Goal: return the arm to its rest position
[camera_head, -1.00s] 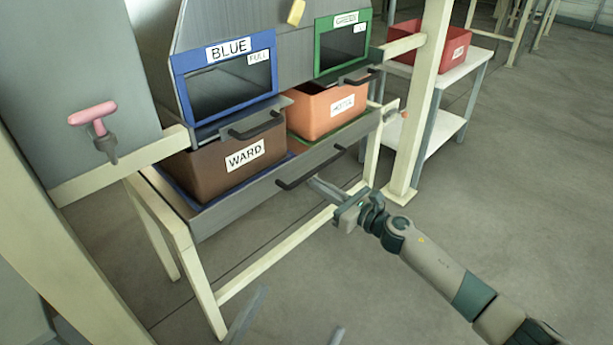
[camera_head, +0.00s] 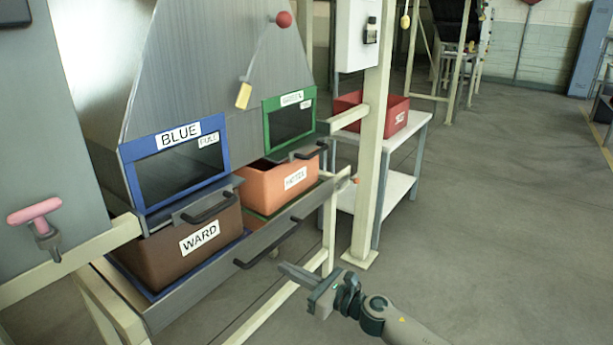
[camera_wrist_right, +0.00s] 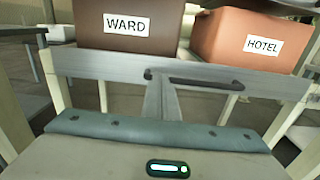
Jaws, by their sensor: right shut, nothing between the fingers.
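My right gripper (camera_head: 284,268) is shut and empty in the head view, in front of the lower drawer and a little apart from its dark handle (camera_head: 268,243). My right arm comes in from the bottom right. In the right wrist view the closed fingers (camera_wrist_right: 161,98) point at the drawer front (camera_wrist_right: 90,68), and the handle (camera_wrist_right: 205,82) shows just beyond their tips. Whether the tips touch the handle cannot be told from that view alone. My left gripper is not in view.
The drawer tray holds a brown WARD bin (camera_head: 165,258) and an orange HOTEL bin (camera_head: 275,188). Blue-framed (camera_head: 180,165) and green-framed (camera_head: 290,122) openings sit above. A cream post (camera_head: 372,170) stands right of the drawer. A red bin (camera_head: 385,112) rests on a white side table. The floor at right is clear.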

